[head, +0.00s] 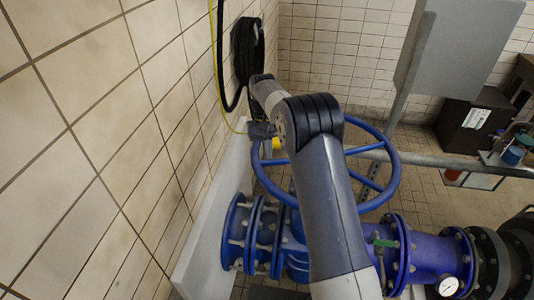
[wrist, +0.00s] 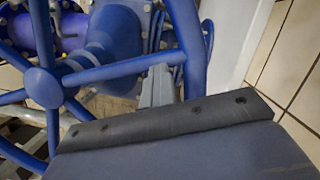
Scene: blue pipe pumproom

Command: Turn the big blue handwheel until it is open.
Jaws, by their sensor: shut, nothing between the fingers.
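The big blue handwheel (head: 397,170) stands above the blue pipework in the middle of the head view. My arm crosses in front of it and hides part of its rim and its hub. In the wrist view the blue hub (wrist: 43,88) and several spokes show at the left. My gripper (head: 261,131) is by the wheel's left rim, on the wall side. It is shut and holds nothing. In the wrist view its dark body (wrist: 170,130) fills the bottom, close to the rim and spokes. I cannot tell whether it touches the wheel.
A tiled wall (head: 100,120) runs close along the left, with a black hose coil (head: 247,50) hanging on it. A grey rail (head: 450,163) and a grey panel (head: 460,45) stand at the right. Blue flanged pipe (head: 430,255) with a gauge (head: 448,286) lies below.

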